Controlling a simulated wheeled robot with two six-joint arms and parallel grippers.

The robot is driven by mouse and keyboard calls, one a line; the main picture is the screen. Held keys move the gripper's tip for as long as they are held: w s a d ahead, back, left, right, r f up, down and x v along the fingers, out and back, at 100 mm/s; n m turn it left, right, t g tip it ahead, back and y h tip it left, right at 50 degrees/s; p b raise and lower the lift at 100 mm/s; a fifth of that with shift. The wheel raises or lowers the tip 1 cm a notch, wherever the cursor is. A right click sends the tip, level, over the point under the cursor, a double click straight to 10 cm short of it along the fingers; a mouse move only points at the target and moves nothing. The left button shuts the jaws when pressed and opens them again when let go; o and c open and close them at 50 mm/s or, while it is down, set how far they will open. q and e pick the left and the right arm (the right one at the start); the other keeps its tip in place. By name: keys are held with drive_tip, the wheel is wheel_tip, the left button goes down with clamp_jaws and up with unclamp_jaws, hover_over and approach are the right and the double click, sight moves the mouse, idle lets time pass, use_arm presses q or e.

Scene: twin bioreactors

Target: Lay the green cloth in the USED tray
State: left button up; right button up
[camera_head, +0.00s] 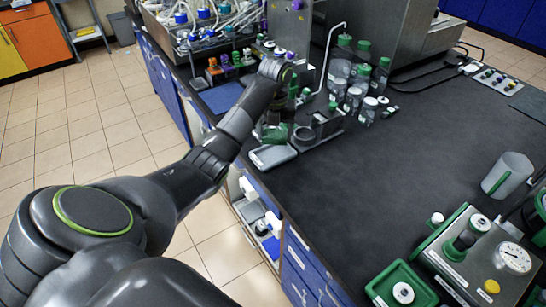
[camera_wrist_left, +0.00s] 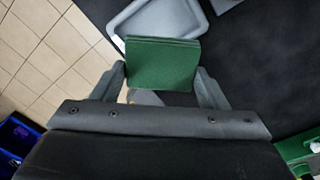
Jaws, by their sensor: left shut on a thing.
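My left gripper (camera_wrist_left: 161,82) is shut on the green cloth (camera_wrist_left: 162,62), a folded stack held between the two fingers. In the head view the cloth (camera_head: 273,133) shows as a dark green patch below my left wrist, behind the tray. A shallow light grey tray (camera_head: 272,157) lies at the left edge of the dark bench. It also shows in the left wrist view (camera_wrist_left: 135,24), just beyond the cloth, which covers part of its near rim. The tray looks empty where visible. No label on it can be read. My right gripper is not in view.
A dark holder (camera_head: 322,122) stands close to the right of the tray. Green-capped bottles (camera_head: 341,62) and jars stand behind it. A blue mat (camera_head: 221,97) lies to the left. The middle of the bench (camera_head: 400,165) is clear.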

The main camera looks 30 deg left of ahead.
sight(275, 131)
use_arm(q)
drive_tip(key=n, duration=0.2)
drive_tip(key=w+n, duration=0.1)
drive_tip(key=n, duration=0.1)
drive_tip(key=a+r+n, duration=0.1)
drive_tip(key=n, duration=0.1)
drive_tip(key=shift+w+r+b, duration=0.1)
drive_tip(key=shift+w+b, duration=0.1)
drive_tip(key=shift+b, duration=0.15)
drive_tip(key=shift+w+a+n, duration=0.1)
drive_tip(key=shift+n, duration=0.8)
wheel_tip(275, 131, down, 3)
drive_tip(key=shift+r+b, duration=0.2)
drive_tip(key=shift+b, duration=0.25)
wheel_tip(275, 131, down, 2)
drive_tip(key=shift+f+p, duration=0.2)
drive_tip(key=shift+p, duration=0.35)
wheel_tip(275, 131, down, 4)
drive_tip(key=shift+r+p, duration=0.1)
drive_tip(key=shift+p, duration=0.25)
drive_tip(key=shift+f, duration=0.5)
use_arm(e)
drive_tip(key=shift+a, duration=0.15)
